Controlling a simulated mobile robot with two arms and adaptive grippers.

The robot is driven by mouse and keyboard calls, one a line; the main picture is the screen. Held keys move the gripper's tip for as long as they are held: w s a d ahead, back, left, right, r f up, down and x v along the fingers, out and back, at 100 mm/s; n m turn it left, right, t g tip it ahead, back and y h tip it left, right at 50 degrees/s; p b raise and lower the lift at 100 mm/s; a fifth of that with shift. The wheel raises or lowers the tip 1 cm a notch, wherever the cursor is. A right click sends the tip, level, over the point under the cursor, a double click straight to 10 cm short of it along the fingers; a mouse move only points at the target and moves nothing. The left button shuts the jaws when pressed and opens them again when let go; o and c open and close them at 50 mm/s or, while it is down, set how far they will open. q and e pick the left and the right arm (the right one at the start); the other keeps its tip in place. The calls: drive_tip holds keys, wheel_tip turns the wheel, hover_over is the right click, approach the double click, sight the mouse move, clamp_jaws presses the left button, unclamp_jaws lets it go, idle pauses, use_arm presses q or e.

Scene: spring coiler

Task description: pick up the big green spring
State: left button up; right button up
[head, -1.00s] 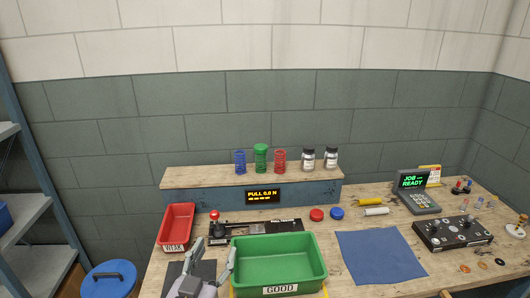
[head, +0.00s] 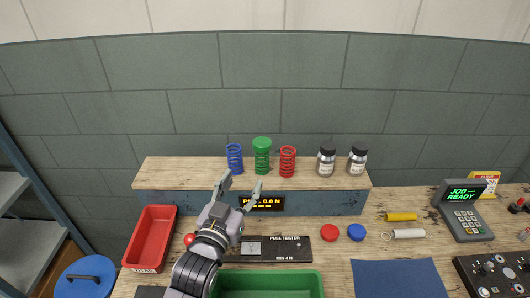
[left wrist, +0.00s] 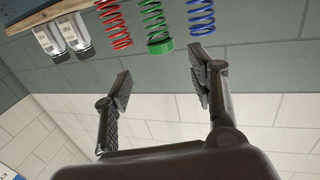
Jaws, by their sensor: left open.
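The big green spring (head: 262,160) stands upright on the wooden shelf, with a wide green cap on top, between a blue spring (head: 235,158) and a red spring (head: 287,162). My left gripper (head: 242,184) is open and empty, in front of the shelf and just below the springs in the head view. In the left wrist view the picture is upside down; the green spring (left wrist: 155,24) shows beyond and between the open fingers (left wrist: 160,85), with the red and blue springs on either side. The right gripper does not show.
Two labelled jars (head: 341,161) stand on the shelf to the right of the springs. Below are a red bin (head: 150,238), a green bin (head: 268,275), the pull tester (head: 285,246), red and blue caps (head: 343,232) and a blue mat (head: 397,279). The air above the shelf is free.

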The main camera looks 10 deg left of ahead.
use_arm(q)
drive_tip(key=p, duration=0.2)
approach(260, 153)
drive_tip(key=w, duration=0.7)
drive_tip(key=shift+w+d, duration=0.1)
drive_tip(key=shift+w, duration=0.15)
drive_tip(key=w, duration=0.1)
drive_tip(key=w+p, duration=0.1)
drive_tip(key=w, duration=0.1)
drive_tip(key=w+p, duration=0.1)
drive_tip(key=shift+w+d+f, duration=0.2)
drive_tip(key=shift+d, duration=0.15)
drive_tip(key=shift+w+f, duration=0.1)
drive_tip(key=shift+w, duration=0.3)
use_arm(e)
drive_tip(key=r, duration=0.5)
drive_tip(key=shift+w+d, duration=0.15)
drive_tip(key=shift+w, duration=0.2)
use_arm(q)
drive_tip(key=shift+c, duration=0.5)
drive_tip(key=c, duration=1)
